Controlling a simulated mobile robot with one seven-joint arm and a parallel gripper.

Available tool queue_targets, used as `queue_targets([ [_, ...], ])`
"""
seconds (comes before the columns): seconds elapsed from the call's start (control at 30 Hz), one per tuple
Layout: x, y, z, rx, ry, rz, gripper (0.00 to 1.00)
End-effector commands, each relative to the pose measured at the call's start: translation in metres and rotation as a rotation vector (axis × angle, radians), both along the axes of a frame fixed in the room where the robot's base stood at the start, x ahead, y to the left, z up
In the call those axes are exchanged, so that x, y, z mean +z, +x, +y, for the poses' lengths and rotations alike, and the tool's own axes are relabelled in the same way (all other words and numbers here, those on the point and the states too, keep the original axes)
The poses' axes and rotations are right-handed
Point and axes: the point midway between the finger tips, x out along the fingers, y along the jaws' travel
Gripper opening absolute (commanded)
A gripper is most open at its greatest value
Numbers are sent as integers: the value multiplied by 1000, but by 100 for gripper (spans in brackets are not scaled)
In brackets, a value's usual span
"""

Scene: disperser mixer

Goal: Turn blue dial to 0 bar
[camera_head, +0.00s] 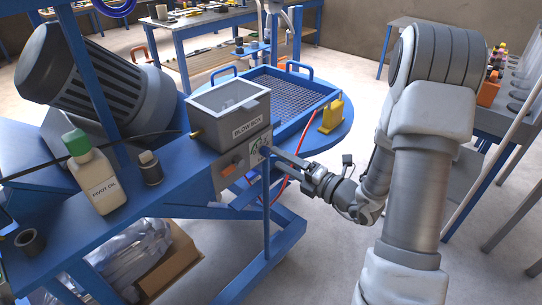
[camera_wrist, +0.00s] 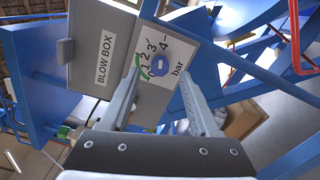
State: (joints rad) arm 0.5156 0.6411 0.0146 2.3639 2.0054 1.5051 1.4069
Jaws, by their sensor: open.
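The blue dial (camera_wrist: 157,66) sits on a white scale plate (camera_wrist: 178,50) marked with numbers up to 4 and "bar", beside the grey blow box (camera_wrist: 103,50). A pale mark shows on the dial, but its exact setting is too small to read. My gripper (camera_wrist: 161,72) is open, with one finger on each side of the dial in the wrist view. I cannot tell whether either finger touches it. In the head view, my gripper (camera_head: 272,151) reaches in from the right to the front panel below the blow box (camera_head: 230,112), and the dial is mostly hidden.
A grey panel with an orange-red knob (camera_head: 238,166) is left of the dial. A blue mesh-topped tray (camera_head: 290,95) and yellow item (camera_head: 332,115) stand behind. A blue post (camera_head: 266,205) rises below my gripper. An oil bottle (camera_head: 92,175) stands on the bench at left.

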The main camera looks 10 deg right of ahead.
Motion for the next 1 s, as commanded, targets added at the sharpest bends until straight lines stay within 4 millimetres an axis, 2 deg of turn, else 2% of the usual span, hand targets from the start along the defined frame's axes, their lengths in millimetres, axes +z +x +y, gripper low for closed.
queue_targets([
  [0.07, 0, 11, 10, 5, 2, -1, 62],
  [0.23, 0, 27, 20, 2, 0, 0, 62],
  [0.63, 0, 32, 24, 1, 1, 1, 60],
  [0.9, 0, 32, 24, 0, 1, 1, 12],
  [0.97, 0, 32, 24, 0, 1, 1, 1],
  [1.0, 0, 32, 24, 0, 1, 1, 0],
])
